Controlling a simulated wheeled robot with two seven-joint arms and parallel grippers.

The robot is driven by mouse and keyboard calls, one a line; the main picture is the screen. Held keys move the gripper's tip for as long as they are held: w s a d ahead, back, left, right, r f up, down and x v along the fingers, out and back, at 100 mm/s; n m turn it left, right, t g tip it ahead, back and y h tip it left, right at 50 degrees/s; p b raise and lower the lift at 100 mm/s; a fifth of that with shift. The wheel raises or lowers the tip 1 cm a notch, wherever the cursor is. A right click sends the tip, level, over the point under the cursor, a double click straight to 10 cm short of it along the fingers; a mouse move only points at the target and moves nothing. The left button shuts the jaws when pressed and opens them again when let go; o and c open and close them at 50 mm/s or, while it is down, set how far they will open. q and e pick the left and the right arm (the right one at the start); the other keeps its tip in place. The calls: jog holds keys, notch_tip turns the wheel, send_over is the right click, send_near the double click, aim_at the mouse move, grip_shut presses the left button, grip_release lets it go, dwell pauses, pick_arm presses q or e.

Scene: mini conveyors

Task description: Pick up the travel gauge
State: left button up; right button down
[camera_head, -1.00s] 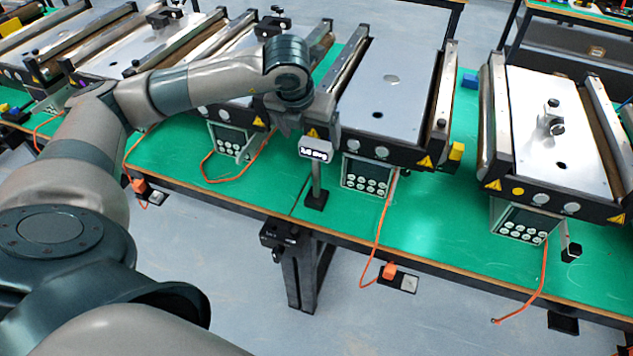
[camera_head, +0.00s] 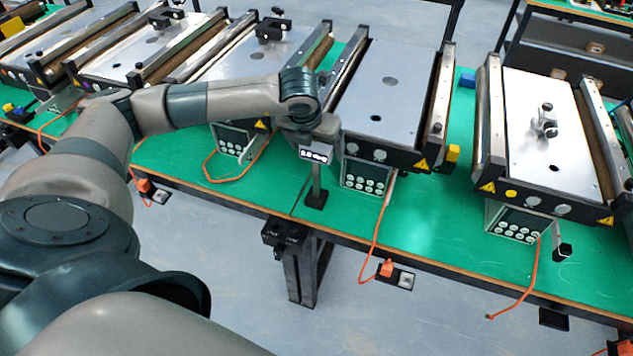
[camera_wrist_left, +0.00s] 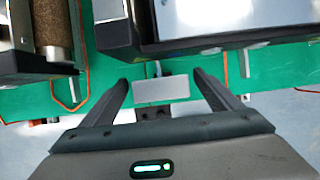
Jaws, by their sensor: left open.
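The travel gauge (camera_head: 315,153) is a small grey box with a lit digital display, on a thin post with a dark foot on the green table. My left gripper (camera_head: 318,136) is directly behind and above the gauge in the head view, and its fingers are mostly hidden there. In the left wrist view, the fingers (camera_wrist_left: 162,82) are open, and the grey top of the gauge (camera_wrist_left: 163,90) shows between them, with a gap on each side. No grip on it shows. My right gripper is in neither view.
A mini conveyor (camera_head: 385,85) with a metal plate stands just behind the gauge, with its button box (camera_head: 365,177) to the right. Other conveyors (camera_head: 525,110) stand along the green table (camera_head: 420,225). Orange cables hang over the front edge. The table front right of the gauge is fairly clear.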

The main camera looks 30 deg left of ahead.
pick_arm(q)
jog(key=shift+c, duration=0.3)
jog(key=c, duration=2.1)
jog(key=shift+w+r, duration=0.1)
jog(key=shift+w+r+b, duration=0.1)
jog(key=shift+r+b, duration=0.5)
jog(key=shift+r, duration=0.3)
notch_tip(320, 180, up, 7)
jog(key=b, duration=0.2)
jog(key=shift+f+b, duration=0.1)
jog(key=shift+b, duration=0.25)
jog(key=shift+r, duration=0.7)
